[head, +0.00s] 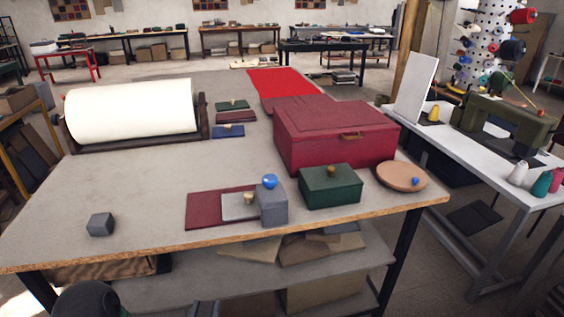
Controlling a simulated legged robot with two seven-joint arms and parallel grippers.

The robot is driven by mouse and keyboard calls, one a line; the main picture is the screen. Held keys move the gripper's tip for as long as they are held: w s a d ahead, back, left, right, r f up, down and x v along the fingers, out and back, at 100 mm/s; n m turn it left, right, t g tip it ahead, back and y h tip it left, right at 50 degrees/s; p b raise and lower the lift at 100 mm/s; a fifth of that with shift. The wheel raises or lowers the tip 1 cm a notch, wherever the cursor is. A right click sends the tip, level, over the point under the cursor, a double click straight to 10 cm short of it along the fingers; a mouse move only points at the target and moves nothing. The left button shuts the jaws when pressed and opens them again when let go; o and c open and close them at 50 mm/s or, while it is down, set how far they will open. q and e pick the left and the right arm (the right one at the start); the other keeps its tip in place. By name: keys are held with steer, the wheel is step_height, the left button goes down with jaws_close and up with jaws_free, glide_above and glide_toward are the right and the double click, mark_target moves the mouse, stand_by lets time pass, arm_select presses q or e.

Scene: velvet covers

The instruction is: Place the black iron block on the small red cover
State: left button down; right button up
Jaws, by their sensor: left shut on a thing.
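A small dark grey block (101,224), the best match for the black iron block, sits alone on the left front of the table. A small dark red cover (236,117) lies flat farther back, between a green cover (232,105) and a blue cover (228,131). My left gripper (88,301) shows only as a dark rounded shape at the bottom left edge, below the table front. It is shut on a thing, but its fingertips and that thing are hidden. It is apart from the dark grey block. My right gripper is not in view.
A large red box (335,133), a green box (330,187), a round wooden board (401,177) and a grey box (273,206) with a blue ball stand on the right. A white roll (130,110) stands at the back left. The left middle of the table (150,180) is clear.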

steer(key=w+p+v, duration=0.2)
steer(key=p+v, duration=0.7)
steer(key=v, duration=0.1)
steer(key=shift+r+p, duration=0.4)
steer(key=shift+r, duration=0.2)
